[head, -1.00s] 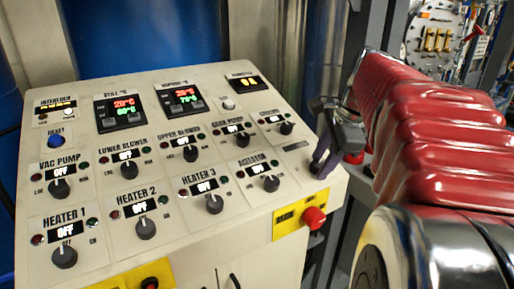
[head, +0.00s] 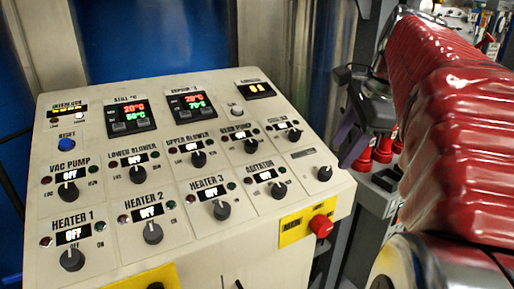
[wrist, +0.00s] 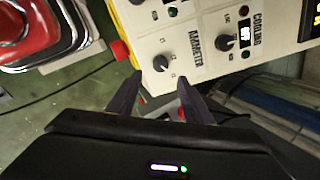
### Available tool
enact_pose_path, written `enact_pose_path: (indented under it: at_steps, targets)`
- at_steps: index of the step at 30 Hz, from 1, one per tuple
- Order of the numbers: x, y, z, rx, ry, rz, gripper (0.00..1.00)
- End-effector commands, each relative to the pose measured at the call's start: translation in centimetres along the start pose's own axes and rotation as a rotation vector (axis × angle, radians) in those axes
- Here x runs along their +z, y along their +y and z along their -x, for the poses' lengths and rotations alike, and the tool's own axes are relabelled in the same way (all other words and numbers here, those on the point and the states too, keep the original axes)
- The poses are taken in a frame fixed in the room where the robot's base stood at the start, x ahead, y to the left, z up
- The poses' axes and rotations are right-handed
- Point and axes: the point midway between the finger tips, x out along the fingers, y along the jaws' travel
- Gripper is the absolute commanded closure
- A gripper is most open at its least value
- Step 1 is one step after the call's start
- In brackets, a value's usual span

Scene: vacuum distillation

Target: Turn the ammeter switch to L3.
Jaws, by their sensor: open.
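The ammeter switch is a small black knob (head: 324,173) at the right end of the sloped control panel (head: 262,215). It also shows in the wrist view (wrist: 161,63), beside the ammeter lettering. Its pointer setting is too small to read. My gripper (head: 345,152) is open and empty, just up and right of the knob in the head view. In the wrist view, the fingertips of my gripper (wrist: 160,78) stand apart, with the knob just beyond the gap between them. I see no contact.
A red emergency button (head: 321,226) on a yellow plate sits below the knob, and it shows left of my fingers in the wrist view (wrist: 121,51). The cooling knob (head: 294,135) is the nearest other switch. Red-capped items (head: 383,150) stand right of the panel.

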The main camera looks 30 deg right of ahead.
Motion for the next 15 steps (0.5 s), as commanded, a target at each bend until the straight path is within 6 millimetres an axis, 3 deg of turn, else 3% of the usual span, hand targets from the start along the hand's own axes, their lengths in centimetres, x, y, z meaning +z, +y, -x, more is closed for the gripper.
enact_pose_path:
  at_steps: [7, 15]
  targets:
    - [-0.1, -0.1, 4.0, -0.002, 0.001, -0.001, 0.54]
    - [0.0, 0.0, 5.4, 0.000, 0.000, -0.001, 0.54]
